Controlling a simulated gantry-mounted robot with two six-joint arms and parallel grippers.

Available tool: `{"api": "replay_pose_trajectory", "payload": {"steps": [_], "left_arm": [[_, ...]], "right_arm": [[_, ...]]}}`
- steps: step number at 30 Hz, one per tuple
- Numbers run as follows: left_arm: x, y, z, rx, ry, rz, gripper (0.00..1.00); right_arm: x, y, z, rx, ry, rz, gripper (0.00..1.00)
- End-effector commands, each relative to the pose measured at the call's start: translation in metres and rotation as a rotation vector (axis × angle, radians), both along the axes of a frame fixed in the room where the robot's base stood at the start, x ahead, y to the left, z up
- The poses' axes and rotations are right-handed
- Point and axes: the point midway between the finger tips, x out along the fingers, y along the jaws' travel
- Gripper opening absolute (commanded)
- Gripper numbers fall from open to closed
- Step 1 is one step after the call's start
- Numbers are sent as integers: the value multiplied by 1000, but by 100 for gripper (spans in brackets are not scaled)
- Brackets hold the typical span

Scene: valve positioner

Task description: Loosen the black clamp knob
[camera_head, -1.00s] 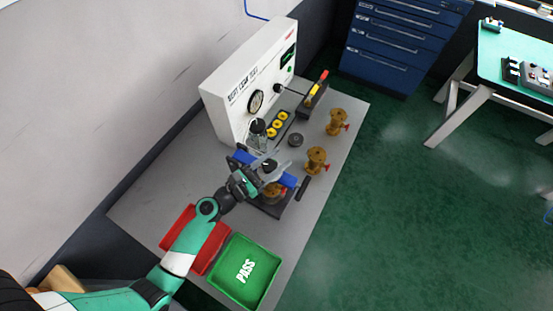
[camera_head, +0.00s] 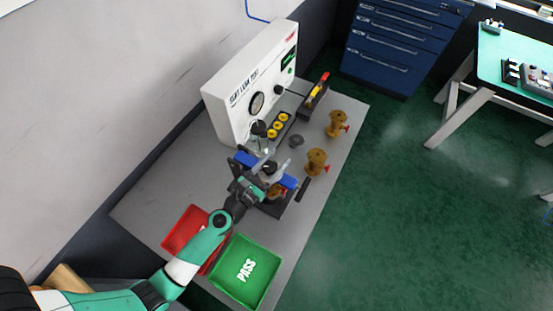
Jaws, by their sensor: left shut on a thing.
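The black clamp knob (camera_head: 270,167) is at the top of the clamp fixture with blue jaws (camera_head: 289,182), on the grey bench in the head view. My left gripper (camera_head: 267,166) reaches in from the lower left and is shut on the knob, its fingers on either side of it. A brass valve (camera_head: 276,190) sits in the fixture below the knob, partly hidden by the gripper. My right gripper is out of view.
Two brass valves (camera_head: 337,122) (camera_head: 316,160) stand at right. A green PASS tray (camera_head: 269,259) and a red tray (camera_head: 182,229) lie in front. The bench's left part is clear.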

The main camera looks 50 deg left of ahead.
Motion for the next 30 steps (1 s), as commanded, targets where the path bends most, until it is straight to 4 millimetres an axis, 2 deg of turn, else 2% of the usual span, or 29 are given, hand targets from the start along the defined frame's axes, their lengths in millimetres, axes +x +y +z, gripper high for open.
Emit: {"api": "replay_pose_trajectory", "payload": {"steps": [11, 17, 23, 30], "left_arm": [[0, 2, 2, 0, 0, 196, 0], [-1, 5, 0, -1, -2, 382, 0], [-3, 10, -3, -2, -3, 573, 0], [-8, 14, -5, -4, -5, 783, 0]], "right_arm": [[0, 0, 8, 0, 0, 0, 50], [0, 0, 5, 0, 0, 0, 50], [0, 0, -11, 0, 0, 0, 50], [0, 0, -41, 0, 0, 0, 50]]}}
